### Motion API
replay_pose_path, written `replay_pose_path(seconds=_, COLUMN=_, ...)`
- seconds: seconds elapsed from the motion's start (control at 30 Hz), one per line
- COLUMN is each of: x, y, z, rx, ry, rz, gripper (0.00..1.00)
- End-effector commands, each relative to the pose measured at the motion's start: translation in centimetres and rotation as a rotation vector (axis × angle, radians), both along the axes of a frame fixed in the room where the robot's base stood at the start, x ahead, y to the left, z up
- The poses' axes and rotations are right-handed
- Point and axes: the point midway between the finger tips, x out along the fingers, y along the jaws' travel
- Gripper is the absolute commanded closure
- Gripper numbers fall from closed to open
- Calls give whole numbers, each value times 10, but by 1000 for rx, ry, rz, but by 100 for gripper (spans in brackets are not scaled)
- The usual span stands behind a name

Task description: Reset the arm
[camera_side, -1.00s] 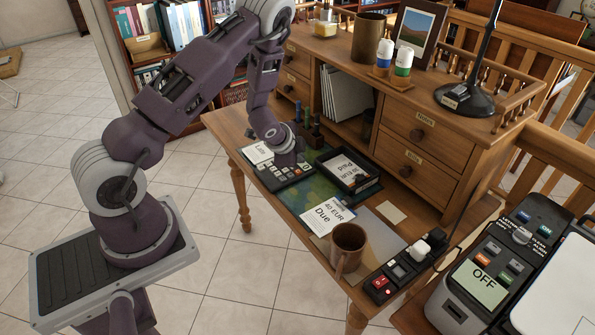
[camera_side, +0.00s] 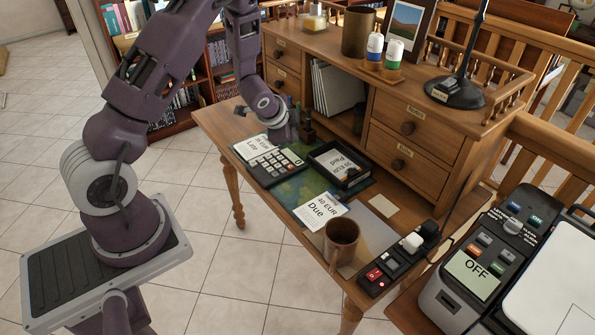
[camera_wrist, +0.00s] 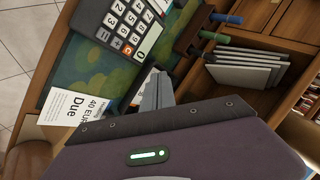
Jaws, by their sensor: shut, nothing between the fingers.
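My arm reaches from the left in the side view over the desk's back left. My gripper (camera_side: 290,137) points down behind the calculator (camera_side: 275,167), near the pen holder (camera_side: 306,132). In the wrist view my gripper (camera_wrist: 157,88) shows as narrow grey fingers, shut and empty. The calculator (camera_wrist: 128,27) lies up and to the left of the fingers there, and pens (camera_wrist: 217,38) stand up and to the right. In the side view the fingertips are hard to make out, so their height over the desk cannot be told.
On the desk are a Late card (camera_side: 257,146), a black tray (camera_side: 353,181) with a Paid paper, a Due card (camera_side: 320,211), a mug (camera_side: 341,244) and a switch box (camera_side: 376,283). Drawers (camera_side: 404,152) rise behind. A machine (camera_side: 470,270) stands at the right.

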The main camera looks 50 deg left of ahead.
Motion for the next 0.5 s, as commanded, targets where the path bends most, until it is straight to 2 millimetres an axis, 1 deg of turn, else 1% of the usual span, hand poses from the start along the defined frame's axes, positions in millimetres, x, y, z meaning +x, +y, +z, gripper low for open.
replay_pose_path(seconds=0.03, x=2, y=-10, z=35, rx=-33, ry=-33, rz=50, gripper=100)
replay_pose_path(seconds=0.07, x=-2, y=-18, z=56, rx=-61, ry=-44, rz=89, gripper=100)
replay_pose_path(seconds=0.1, x=-10, y=-30, z=86, rx=-107, ry=-59, rz=146, gripper=100)
replay_pose_path(seconds=0.17, x=-29, y=-52, z=127, rx=-181, ry=-74, rz=221, gripper=100)
replay_pose_path(seconds=0.2, x=-45, y=-67, z=151, rx=-231, ry=-80, rz=265, gripper=100)
replay_pose_path(seconds=0.27, x=-75, y=-91, z=184, rx=-308, ry=-84, rz=322, gripper=100)
replay_pose_path(seconds=0.3, x=-98, y=-107, z=202, rx=-357, ry=-84, rz=353, gripper=100)
replay_pose_path(seconds=0.37, x=-136, y=-131, z=224, rx=-426, ry=-77, rz=394, gripper=100)
replay_pose_path(seconds=0.4, x=-162, y=-145, z=235, rx=-467, ry=-68, rz=415, gripper=100)
replay_pose_path(seconds=0.47, x=-199, y=-163, z=244, rx=-516, ry=-54, rz=441, gripper=100)
replay_pose_path(seconds=0.5, x=-221, y=-173, z=247, rx=-542, ry=-42, rz=454, gripper=100)
